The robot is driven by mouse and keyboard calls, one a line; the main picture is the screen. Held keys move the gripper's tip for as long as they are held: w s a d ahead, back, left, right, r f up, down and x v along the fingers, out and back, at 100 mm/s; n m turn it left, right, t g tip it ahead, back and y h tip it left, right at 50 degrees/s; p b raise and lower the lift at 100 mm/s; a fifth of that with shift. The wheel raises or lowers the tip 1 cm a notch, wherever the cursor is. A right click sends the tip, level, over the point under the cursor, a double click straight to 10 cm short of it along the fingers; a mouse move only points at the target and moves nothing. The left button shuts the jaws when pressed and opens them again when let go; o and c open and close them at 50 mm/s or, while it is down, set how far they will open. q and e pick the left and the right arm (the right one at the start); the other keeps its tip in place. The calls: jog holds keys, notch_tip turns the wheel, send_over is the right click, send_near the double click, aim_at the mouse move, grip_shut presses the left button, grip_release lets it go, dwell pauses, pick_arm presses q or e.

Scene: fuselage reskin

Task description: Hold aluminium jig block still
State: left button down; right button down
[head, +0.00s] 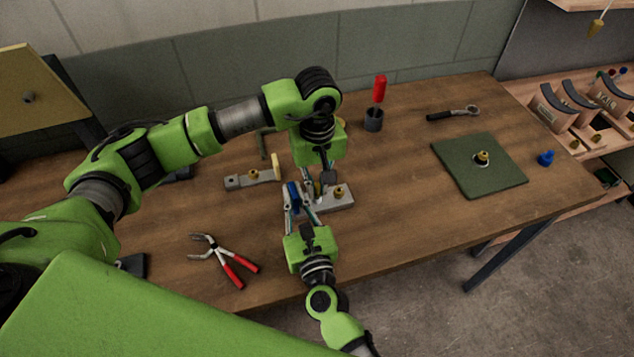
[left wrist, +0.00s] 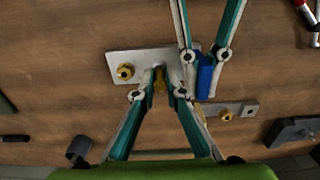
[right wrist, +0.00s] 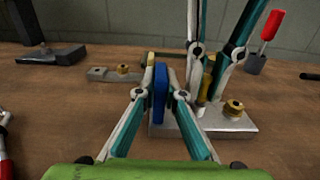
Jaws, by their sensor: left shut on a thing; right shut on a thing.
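The aluminium jig block (head: 336,202) is a light grey plate lying flat on the bench. A brass fitting (left wrist: 125,72) stands on one end of it. My left gripper (left wrist: 160,92) reaches down from above and is shut on a brass piece (right wrist: 208,84) over the block. My right gripper (right wrist: 160,93) comes from the front edge and is shut on an upright blue piece (right wrist: 160,76) at the block's left end. The blue piece also shows in the left wrist view (left wrist: 205,76). Whether it is fixed to the block cannot be told.
A second grey bar with a brass fitting (head: 252,177) lies left of the block. Pliers (head: 225,262) lie at the front left. Bench between block and mat is clear.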

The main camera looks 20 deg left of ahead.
pick_arm(q)
jog(key=shift+f, duration=0.35)
jog(key=c, duration=2)
grip_release()
jog(key=shift+r, duration=0.1)
jog(key=shift+r, duration=2.4)
pick_arm(e)
jog(key=c, duration=2)
grip_release()
jog(key=shift+c, duration=0.2)
